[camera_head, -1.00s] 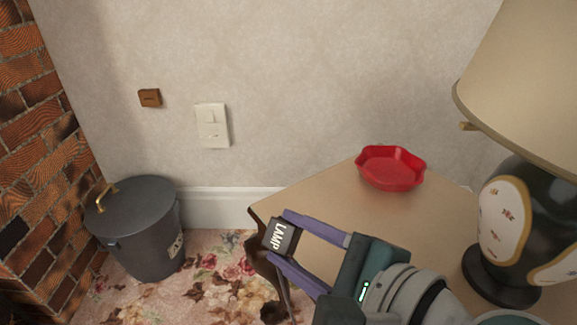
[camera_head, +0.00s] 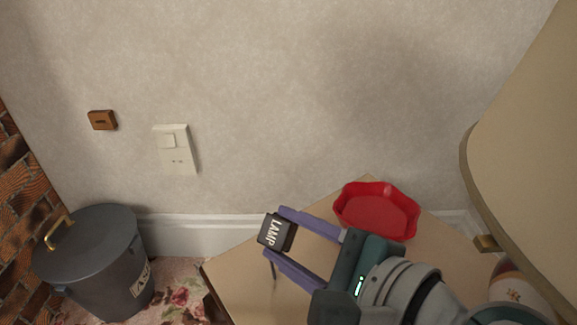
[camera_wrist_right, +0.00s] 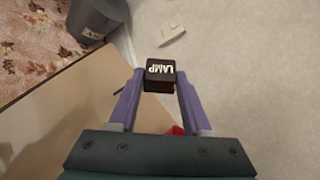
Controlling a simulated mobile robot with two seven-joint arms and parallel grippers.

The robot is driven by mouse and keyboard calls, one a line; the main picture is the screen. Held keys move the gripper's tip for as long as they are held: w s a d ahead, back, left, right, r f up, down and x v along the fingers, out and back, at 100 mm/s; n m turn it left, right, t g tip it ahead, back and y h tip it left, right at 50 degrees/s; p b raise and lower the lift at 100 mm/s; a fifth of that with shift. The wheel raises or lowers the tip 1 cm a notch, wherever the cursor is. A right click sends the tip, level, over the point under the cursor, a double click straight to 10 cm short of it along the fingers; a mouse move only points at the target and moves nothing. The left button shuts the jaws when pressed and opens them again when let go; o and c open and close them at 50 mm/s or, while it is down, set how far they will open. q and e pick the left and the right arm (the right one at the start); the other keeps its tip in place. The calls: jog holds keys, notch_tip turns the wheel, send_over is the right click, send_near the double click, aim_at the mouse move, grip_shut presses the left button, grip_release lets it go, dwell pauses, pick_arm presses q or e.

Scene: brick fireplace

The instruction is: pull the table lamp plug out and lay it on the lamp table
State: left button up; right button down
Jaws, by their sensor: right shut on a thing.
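The table lamp plug (camera_head: 277,233) is a black block marked LAMP. My right gripper (camera_head: 279,235) is shut on it, with a purple finger on each side. The plug also shows between the fingertips in the right wrist view (camera_wrist_right: 160,73). In the head view it appears over the left part of the lamp table (camera_head: 235,285); its height above the top is hard to tell. A thin dark cord hangs below it. The table lamp (camera_head: 525,150) stands at the right, its shade partly cut off. The wall socket (camera_head: 176,150) is empty. My left gripper is not in view.
A red scalloped dish (camera_head: 377,211) sits on the table behind my right gripper. A grey lidded bin (camera_head: 95,262) stands on the floral carpet at the left. A small brown wall plate (camera_head: 102,120) is left of the socket. The tabletop's left part looks clear.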

jog(key=shift+w+r, duration=0.1)
jog(key=shift+d+f, duration=0.1)
jog(key=shift+f, duration=0.15)
notch_tip(320, 180, down, 7)
jog(key=b, duration=0.7)
jog(key=shift+c, duration=1.4)
grip_release()
